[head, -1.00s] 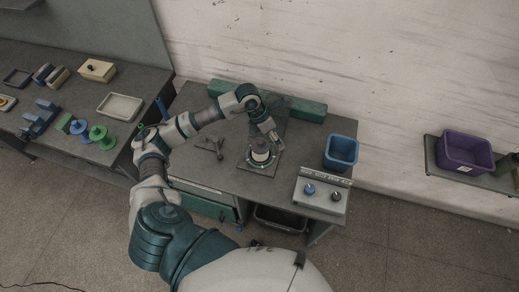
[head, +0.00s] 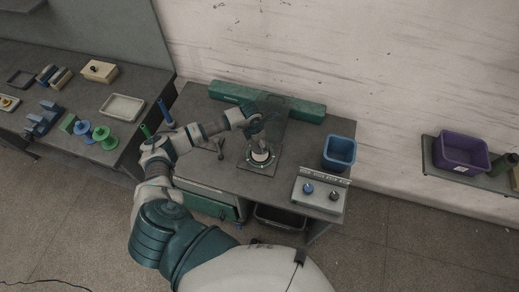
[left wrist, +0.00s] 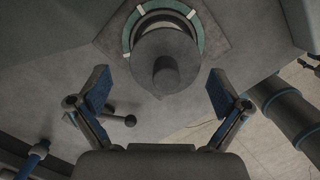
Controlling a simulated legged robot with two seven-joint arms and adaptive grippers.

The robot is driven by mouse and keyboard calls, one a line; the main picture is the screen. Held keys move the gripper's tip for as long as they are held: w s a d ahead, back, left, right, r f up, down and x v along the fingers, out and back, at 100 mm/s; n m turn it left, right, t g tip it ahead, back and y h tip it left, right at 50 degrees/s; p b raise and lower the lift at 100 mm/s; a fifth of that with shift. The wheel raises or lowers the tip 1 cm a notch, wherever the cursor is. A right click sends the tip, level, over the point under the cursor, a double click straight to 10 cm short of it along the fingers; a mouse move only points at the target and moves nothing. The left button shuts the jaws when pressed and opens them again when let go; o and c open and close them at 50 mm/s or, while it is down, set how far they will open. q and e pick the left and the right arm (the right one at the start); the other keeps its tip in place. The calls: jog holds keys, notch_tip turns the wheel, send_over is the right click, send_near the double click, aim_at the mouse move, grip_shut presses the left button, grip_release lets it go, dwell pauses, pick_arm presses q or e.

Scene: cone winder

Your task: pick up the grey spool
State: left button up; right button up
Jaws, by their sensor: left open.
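The grey spool (head: 261,156) stands on the round, pale-and-green ringed seat of the machine on the middle table. In the left wrist view the spool (left wrist: 165,62) is seen end on, with a darker round stub at its centre. In the left wrist view the left gripper (left wrist: 159,72) is open, with one blue-padded finger on each side of the spool and a gap on both sides. My right gripper is not in view.
A dark lever with a ball knob (left wrist: 130,120) lies close to the left finger. On the table are a green box (head: 230,92), a blue bin (head: 340,152) and a control box with knobs (head: 320,195). Green and blue spools (head: 104,138) are on the left bench.

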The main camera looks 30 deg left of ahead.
aim_at(257, 156)
pick_arm(q)
jog(key=f, duration=0.3)
jog(key=f+p, duration=0.1)
jog(key=shift+d+f, duration=0.3)
jog(key=shift+d, duration=0.05)
jog(key=shift+a, duration=0.1)
jog(key=c, duration=1.1)
jog(key=shift+r, duration=0.15)
